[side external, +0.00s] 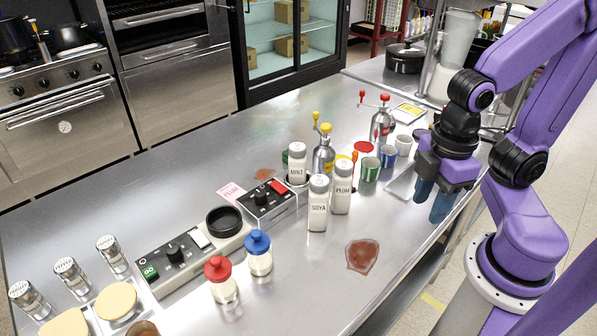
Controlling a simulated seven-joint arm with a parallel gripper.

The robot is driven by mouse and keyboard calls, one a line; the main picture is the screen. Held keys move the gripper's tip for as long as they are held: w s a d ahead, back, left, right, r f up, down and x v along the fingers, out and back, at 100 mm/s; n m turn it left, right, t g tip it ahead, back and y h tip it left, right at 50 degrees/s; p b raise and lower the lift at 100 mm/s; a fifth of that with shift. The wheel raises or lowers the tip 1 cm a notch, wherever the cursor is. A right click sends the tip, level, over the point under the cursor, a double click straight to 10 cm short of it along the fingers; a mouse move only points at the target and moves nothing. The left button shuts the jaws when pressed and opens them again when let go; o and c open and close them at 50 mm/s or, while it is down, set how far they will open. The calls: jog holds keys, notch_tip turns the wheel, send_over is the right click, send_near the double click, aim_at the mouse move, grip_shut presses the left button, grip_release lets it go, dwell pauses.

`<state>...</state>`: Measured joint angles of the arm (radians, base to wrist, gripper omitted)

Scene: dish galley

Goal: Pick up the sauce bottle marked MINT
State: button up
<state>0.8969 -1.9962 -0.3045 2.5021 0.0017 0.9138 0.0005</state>
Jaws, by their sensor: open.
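The white sauce bottle marked MINT (297,170) stands upright with a grey cap, a dark ring showing at its base. Two similar bottles stand in front and to its right: one that seems to read SOYA (317,212) and one marked PLUM (342,195). SOYA stands close to MINT in this view; I cannot tell the exact gap. My gripper (431,206) is open and empty, its blue fingers pointing down near the counter's right edge, well right of all three bottles.
Behind the bottles stand a yellow-topped metal dispenser (324,153) and green (371,169) and blue (388,156) cups. A black control box (266,201) sits left of MINT. A reddish-brown spill (361,256) lies in front.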

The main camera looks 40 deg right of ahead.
jog(key=o, duration=0.6)
jog(key=n+t+h, duration=0.7)
jog(key=n+h, duration=0.4)
jog(key=n, duration=0.1)
send_near(295, 153)
jog(key=x, duration=0.6)
jog(key=shift+s+d+f, duration=0.2)
jog(key=shift+f, duration=0.15)
jog(key=shift+w+x, duration=0.25)
jog(key=shift+x, duration=2.7)
